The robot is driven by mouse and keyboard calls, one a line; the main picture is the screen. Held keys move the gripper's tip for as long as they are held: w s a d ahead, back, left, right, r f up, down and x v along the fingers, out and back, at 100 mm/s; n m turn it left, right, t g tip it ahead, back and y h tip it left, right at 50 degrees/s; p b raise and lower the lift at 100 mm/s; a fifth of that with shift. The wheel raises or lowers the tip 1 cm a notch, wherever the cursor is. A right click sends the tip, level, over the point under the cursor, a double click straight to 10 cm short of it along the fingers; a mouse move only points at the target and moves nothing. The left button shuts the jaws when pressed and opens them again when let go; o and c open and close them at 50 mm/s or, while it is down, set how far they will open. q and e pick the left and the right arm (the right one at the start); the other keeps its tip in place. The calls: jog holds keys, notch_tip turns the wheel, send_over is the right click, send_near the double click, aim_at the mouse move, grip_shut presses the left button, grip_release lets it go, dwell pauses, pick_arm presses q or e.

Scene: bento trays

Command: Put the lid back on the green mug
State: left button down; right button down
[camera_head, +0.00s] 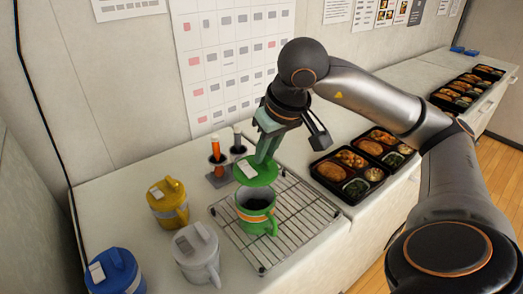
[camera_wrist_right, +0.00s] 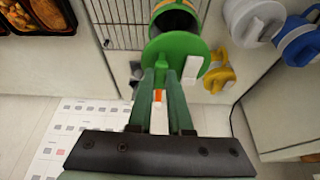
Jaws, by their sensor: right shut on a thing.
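The green mug (camera_head: 257,211) stands upright and open on a wire rack, its dark inside showing. It also shows in the right wrist view (camera_wrist_right: 177,24), partly behind the lid. The green lid (camera_head: 257,172) is above the mug's opening, toward its back, apart from the rim in the head view. My right gripper (camera_head: 266,150) is shut on the lid and holds it from above. In the right wrist view the fingers (camera_wrist_right: 163,88) close on the lid's raised grip, and the lid (camera_wrist_right: 186,46) has a white tab. My left gripper is not in view.
The wire rack (camera_head: 297,213) lies on the counter. Lidded yellow (camera_head: 168,203), white (camera_head: 197,253) and blue (camera_head: 116,271) mugs stand to the left. A small holder (camera_head: 218,179) with an orange-handled item is behind. Filled bento trays (camera_head: 347,190) sit to the right.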

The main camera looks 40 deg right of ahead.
aim_at(267, 169)
jog(key=shift+w, duration=0.1)
notch_tip(267, 169, down, 6)
jog(key=b, duration=0.5)
jog(key=shift+r, duration=0.15)
jog(key=shift+f+b, duration=0.2)
jog(key=shift+b, duration=0.1)
jog(key=shift+f, duration=0.1)
dwell(0.7)
jog(key=shift+f+b, duration=0.15)
jog(key=shift+b, duration=0.15)
dwell(0.7)
